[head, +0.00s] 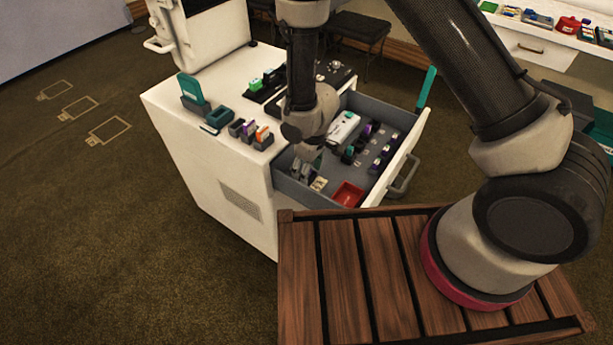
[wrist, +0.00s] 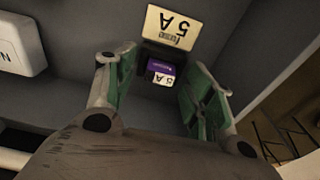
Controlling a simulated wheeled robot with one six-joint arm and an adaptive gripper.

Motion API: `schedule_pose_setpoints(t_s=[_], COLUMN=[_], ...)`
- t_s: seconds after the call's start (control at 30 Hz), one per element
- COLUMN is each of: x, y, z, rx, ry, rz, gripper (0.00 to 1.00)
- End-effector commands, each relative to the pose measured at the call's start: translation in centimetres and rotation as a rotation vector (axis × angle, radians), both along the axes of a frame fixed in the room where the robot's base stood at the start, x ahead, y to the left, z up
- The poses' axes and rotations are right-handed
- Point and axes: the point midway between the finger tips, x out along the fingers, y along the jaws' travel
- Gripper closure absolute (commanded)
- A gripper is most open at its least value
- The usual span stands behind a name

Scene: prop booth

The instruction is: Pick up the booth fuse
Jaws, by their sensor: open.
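A small dark block with a purple band and a white face marked 5 A (wrist: 161,72), which looks like a fuse, stands in the drawer in the wrist view. A cream plate marked 5 A (wrist: 171,27) lies just beyond it; it also shows in the head view (head: 318,184). My gripper (wrist: 158,82) is open, with one green-padded finger on each side of the block and a gap on both sides. In the head view my gripper (head: 307,168) reaches down into the near left corner of the open drawer (head: 287,188). There it hides the block.
The drawer also holds a red tray (head: 348,194), a white device (head: 344,127) and several purple and green-topped blocks (head: 381,160). Its walls stand close around my gripper. The white cabinet top (head: 190,92) carries several small modules. A slatted wooden deck (head: 345,270) lies in front.

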Motion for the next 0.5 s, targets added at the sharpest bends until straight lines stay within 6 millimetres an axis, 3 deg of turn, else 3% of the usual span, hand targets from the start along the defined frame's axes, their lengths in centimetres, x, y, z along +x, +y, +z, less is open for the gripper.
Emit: schedule_pose_setpoints(t_s=[0.23,0.43,0.5], x=[0.05,0.04,0.04], y=[0.05,0.04,0.04], z=[-0.13,-0.12,-0.11], rx=[0.001,0.001,0.001], ry=[-0.001,-0.001,-0.001], rz=[0.0,0.0,0.0], gripper=[0.48,0.84,0.85])
